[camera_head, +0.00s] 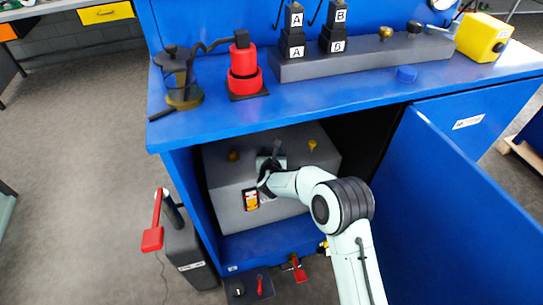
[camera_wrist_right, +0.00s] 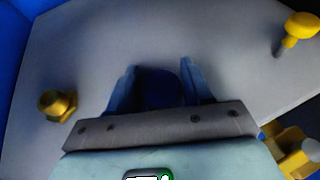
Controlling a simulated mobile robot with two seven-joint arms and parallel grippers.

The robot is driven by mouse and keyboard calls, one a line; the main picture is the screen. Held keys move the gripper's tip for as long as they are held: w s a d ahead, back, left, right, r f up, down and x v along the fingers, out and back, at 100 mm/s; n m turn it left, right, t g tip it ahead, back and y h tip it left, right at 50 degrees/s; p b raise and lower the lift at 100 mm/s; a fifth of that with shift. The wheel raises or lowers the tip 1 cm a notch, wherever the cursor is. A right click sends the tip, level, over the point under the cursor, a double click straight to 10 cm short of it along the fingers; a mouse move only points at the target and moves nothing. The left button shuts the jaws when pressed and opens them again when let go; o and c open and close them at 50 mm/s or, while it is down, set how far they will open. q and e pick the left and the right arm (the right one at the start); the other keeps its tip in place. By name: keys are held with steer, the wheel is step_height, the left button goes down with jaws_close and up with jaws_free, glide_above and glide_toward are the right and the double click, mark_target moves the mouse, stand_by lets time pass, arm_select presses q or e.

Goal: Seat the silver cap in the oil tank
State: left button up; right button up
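The oil tank (camera_head: 226,205) is a grey box inside the open blue cabinet, with a sloped front and a small yellow, red and white label. My right gripper (camera_head: 273,152) is over the tank's top. In the right wrist view its two fingers (camera_wrist_right: 160,80) stand apart, with a dark, rounded, bluish thing (camera_wrist_right: 161,92) between them. This may be the silver cap or a dark opening; I cannot tell which, nor whether the fingers touch it. No clearly silver cap shows elsewhere. My left gripper is not in view.
Brass fittings (camera_head: 233,156) and (camera_head: 312,144) flank the gripper on the tank. The cabinet door (camera_head: 440,200) stands open at right. The bench top (camera_head: 330,102) overhangs the tank and carries a red device (camera_head: 243,75), a glass jar (camera_head: 180,85) and a yellow box (camera_head: 484,38).

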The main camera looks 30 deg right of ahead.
mark_target(232, 151)
steer(key=shift+c, duration=0.3)
step_height(232, 151, up, 9)
steer(key=shift+r+p, duration=0.1)
steer(key=shift+p, duration=0.95)
steer(key=w+a+n+y, duration=0.1)
steer(key=w+a, duration=0.1)
steer(key=a, duration=0.2)
steer(key=w+a+n+t+y, duration=0.1)
steer(key=w+a+n+y, duration=0.1)
steer(key=w+a, duration=0.1)
steer(key=w+a+n+t+y, duration=0.1)
steer(key=w+a+y, duration=0.1)
steer(key=w+a, duration=0.1)
steer(key=shift+a+r+n+p, duration=0.3)
steer(key=shift+a, duration=0.55)
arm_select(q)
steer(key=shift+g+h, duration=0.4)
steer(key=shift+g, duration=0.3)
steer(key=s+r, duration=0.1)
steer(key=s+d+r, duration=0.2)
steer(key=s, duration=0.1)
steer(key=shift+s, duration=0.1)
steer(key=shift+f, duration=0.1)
arm_select(e)
steer(key=shift+f, duration=0.15)
